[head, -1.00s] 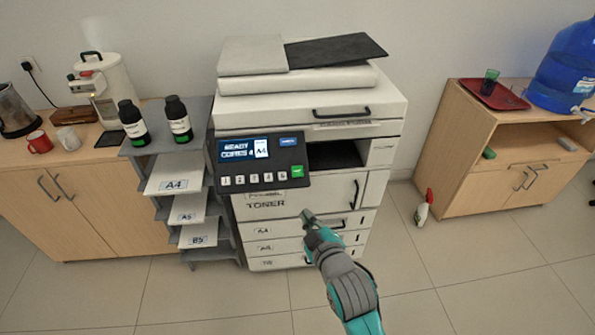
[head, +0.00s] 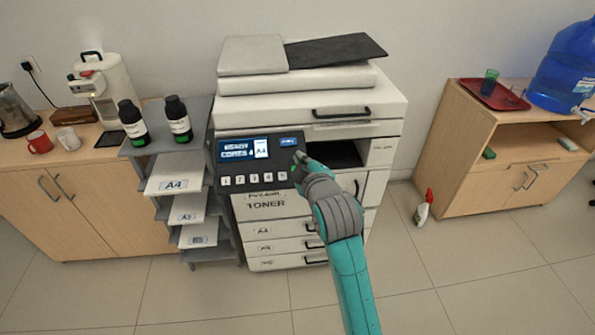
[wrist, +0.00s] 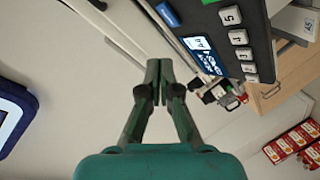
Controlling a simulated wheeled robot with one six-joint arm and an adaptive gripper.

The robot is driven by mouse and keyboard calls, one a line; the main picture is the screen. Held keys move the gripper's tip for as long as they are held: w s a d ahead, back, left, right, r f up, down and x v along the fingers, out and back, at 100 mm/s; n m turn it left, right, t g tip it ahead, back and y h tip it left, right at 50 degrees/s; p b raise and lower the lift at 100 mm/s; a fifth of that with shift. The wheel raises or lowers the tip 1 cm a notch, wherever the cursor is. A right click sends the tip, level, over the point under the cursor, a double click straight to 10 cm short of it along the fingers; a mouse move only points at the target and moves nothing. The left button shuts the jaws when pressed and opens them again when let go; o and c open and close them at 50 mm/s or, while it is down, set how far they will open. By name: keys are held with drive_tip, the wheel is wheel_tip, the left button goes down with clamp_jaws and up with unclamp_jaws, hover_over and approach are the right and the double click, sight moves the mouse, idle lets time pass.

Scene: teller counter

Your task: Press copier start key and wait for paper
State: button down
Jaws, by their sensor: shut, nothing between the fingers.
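The copier (head: 310,112) stands against the wall, with a dark control panel (head: 228,178) on its front. Its lit screen (head: 238,148) reads "COPIES 4" and "A4"; the top line is too small to read surely. A row of white number keys (head: 253,177) runs below. The dark output slot (head: 345,150) shows no paper.
A paper rack (head: 165,160) with labelled shelves and two dark bottles stands left of the copier. A cabinet with a coffee machine (head: 105,85) is further left. A wooden cabinet (head: 455,150) and a spray bottle (head: 423,210) are on the right. Floor in front is clear.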

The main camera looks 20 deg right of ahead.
drive_tip(key=shift+w+d+f, duration=0.25)
drive_tip(key=shift+w+f, duration=0.5)
drive_tip(key=shift+f, duration=0.5)
drive_tip(key=shift+w+d+f, duration=0.2)
drive_tip(key=shift+w+f, duration=0.5)
drive_tip(key=shift+f, duration=0.55)
drive_tip(key=shift+w+d+f, duration=0.25)
drive_tip(key=shift+w+f, duration=0.5)
drive_tip(key=shift+f, duration=0.5)
drive_tip(key=shift+w+f, duration=0.1)
drive_tip(key=shift+f, duration=0.05)
drive_tip(key=shift+w+d+f, duration=0.1)
drive_tip(key=shift+f, duration=0.05)
drive_tip(key=shift+w+d+f, duration=0.1)
drive_tip(key=shift+w+f, duration=0.15)
drive_tip(key=shift+f, duration=0.15)
drive_tip(key=shift+s+r, duration=0.1)
drive_tip(key=shift+s+a+r, duration=0.2)
drive_tip(key=shift+s+r, duration=0.2)
drive_tip(key=shift+r, duration=0.2)
drive_tip(key=shift+s+a+r, duration=0.15)
drive_tip(key=shift+s+r, duration=0.25)
drive_tip(key=shift+r, duration=0.3)
drive_tip(key=shift+s+a+r, duration=0.1)
drive_tip(key=shift+s+r, duration=0.35)
drive_tip(key=shift+r, duration=0.3)
drive_tip(key=shift+s+a+r, duration=0.15)
drive_tip(key=shift+s+r, duration=0.25)
drive_tip(key=shift+r, duration=0.3)
